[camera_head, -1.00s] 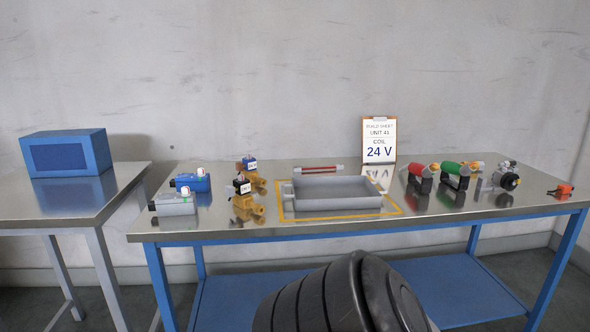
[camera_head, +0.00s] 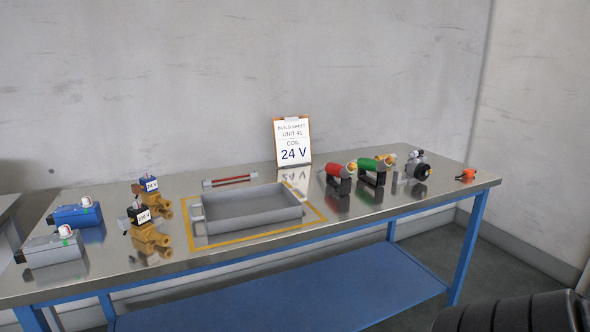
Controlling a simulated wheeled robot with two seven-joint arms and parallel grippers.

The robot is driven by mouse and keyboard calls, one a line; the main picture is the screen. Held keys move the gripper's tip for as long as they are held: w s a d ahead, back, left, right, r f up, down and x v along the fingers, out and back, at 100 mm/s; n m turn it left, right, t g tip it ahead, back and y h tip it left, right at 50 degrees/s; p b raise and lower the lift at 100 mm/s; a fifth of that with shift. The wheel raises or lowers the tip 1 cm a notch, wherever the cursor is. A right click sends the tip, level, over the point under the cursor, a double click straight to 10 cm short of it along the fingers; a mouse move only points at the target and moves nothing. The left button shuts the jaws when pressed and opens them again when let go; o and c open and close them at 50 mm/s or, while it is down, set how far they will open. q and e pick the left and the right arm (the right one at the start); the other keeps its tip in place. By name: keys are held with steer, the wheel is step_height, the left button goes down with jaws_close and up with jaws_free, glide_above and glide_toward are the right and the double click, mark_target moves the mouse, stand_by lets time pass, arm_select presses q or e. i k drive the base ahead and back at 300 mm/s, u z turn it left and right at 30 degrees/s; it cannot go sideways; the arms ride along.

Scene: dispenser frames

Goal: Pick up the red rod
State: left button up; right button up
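The red rod (camera_head: 231,181) is thin, with grey blocks at its ends. It lies on the metal tabletop (camera_head: 350,222) just behind a grey open tray (camera_head: 255,217). The rod shows whole, with nothing in front of it. Neither of my grippers is in view, so nothing is seen touching the rod.
A yellow outline surrounds the empty tray. A clipboard (camera_head: 293,142) reading "COIL 24 V" stands behind it. Brass valves (camera_head: 149,236) and blue (camera_head: 76,215) and grey (camera_head: 52,249) units stand left. Red (camera_head: 338,172) and green (camera_head: 374,166) units, a pump-like part (camera_head: 418,168) and an orange piece (camera_head: 467,175) stand right.

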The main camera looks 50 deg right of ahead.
mark_target(253, 175)
steer(key=z, duration=0.8)
steer(key=i, duration=0.9)
steer(key=u, duration=3.15)
steer(key=k, duration=1.5)
steer(key=z, duration=0.55)
